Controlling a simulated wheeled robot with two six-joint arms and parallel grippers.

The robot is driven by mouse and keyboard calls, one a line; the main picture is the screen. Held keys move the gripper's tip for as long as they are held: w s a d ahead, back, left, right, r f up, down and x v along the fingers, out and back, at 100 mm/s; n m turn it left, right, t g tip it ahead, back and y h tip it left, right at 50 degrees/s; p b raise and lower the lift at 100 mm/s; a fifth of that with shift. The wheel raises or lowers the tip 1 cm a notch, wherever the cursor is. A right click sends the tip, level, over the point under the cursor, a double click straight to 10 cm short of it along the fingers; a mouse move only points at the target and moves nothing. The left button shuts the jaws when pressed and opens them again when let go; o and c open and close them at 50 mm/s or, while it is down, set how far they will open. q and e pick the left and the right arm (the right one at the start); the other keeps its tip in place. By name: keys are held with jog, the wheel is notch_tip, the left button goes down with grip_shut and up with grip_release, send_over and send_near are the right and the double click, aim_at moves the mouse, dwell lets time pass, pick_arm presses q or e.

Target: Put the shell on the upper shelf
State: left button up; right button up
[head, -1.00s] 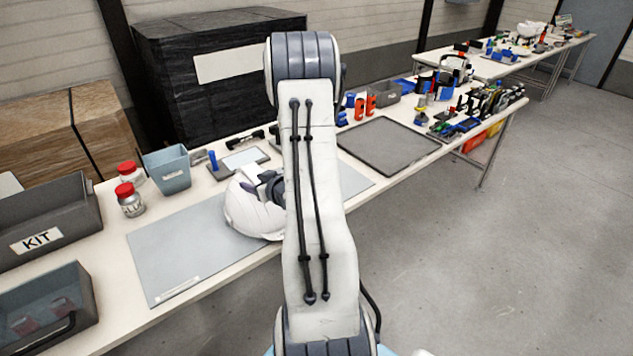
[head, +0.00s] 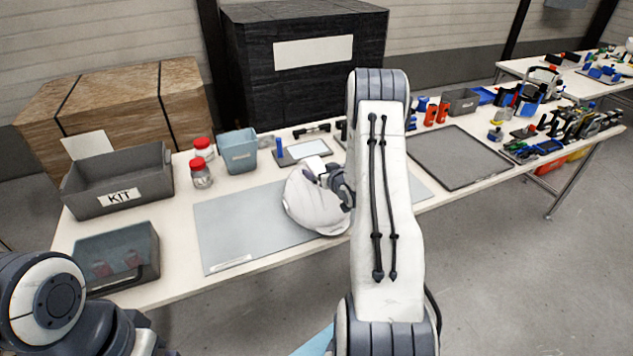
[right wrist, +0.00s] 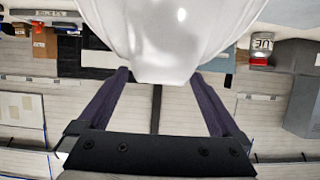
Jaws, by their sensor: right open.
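The white helmet shell (head: 312,207) rests on the grey mat (head: 235,228) at the front of the table. My right gripper (head: 328,178) is at the shell's upper right side, and my right arm covers part of that area. In the right wrist view the shell (right wrist: 165,35) fills the upper middle, its end reaching between the two spread dark fingers of the open right gripper (right wrist: 160,78). I cannot tell whether a finger touches it. My left arm shows at the lower left, its gripper out of view. No upper shelf is in view.
A grey KIT bin (head: 118,185), a clear-fronted bin (head: 118,262), red-capped jars (head: 201,175) and a blue-grey bin (head: 238,152) stand left of the shell. A dark tray (head: 458,158) lies to the right. A black wrapped crate (head: 300,80) stands behind the table.

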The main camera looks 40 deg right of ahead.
jog(key=shift+w+f, duration=0.15)
jog(key=shift+w, duration=0.15)
grip_shut()
dwell(0.3)
